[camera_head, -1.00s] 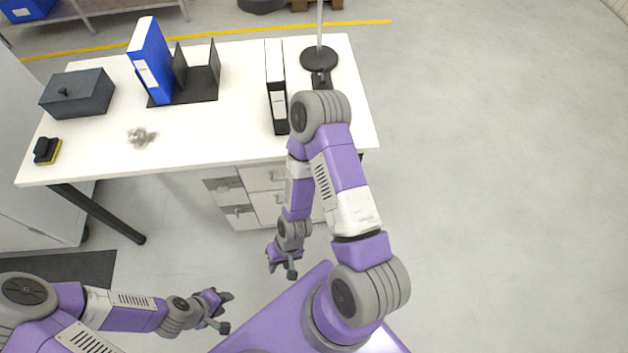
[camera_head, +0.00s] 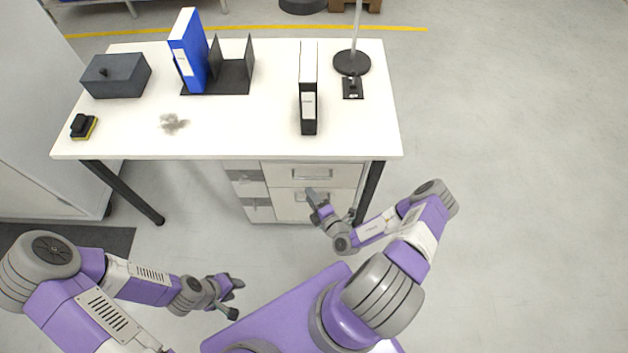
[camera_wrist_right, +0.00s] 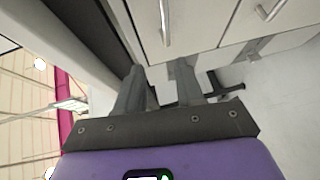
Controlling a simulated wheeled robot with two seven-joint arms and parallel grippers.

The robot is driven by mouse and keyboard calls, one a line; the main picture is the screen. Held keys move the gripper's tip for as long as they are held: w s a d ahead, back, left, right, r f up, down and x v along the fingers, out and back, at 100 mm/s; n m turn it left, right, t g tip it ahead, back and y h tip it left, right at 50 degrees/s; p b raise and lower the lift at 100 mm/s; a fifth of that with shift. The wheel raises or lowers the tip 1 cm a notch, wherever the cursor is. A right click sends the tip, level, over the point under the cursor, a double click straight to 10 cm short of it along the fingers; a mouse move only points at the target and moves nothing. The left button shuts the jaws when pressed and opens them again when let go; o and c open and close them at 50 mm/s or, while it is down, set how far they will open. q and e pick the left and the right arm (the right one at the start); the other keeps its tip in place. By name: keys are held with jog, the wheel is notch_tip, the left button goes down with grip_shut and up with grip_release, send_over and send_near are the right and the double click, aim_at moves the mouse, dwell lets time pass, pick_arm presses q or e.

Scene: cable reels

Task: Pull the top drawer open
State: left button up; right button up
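A white drawer cabinet (camera_head: 282,208) stands under the desk. Its top drawer (camera_head: 338,174) looks shut and has a metal bar handle (camera_head: 312,175); a lower drawer is below it, partly hidden by my right gripper. My right gripper (camera_head: 331,204) is open and empty, in front of the lower drawer in the head view. In the right wrist view its fingers (camera_wrist_right: 158,78) are spread, with two drawer handles ahead; the left one (camera_wrist_right: 165,22) seems to be the top drawer's. No contact shows. My left gripper (camera_head: 236,298) is open and empty, low at the left.
A black desk leg (camera_head: 371,190) stands right of the drawers. Floor at right is clear.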

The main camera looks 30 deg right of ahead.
jog(key=w+d+f+m+h+b, duration=0.2)
jog(key=w+d, duration=0.2)
jog(key=w, duration=0.2)
jog(key=shift+w+d+f+h, duration=0.3)
jog(key=shift+d+h, duration=0.05)
jog(key=shift+h, duration=0.05)
grip_shut()
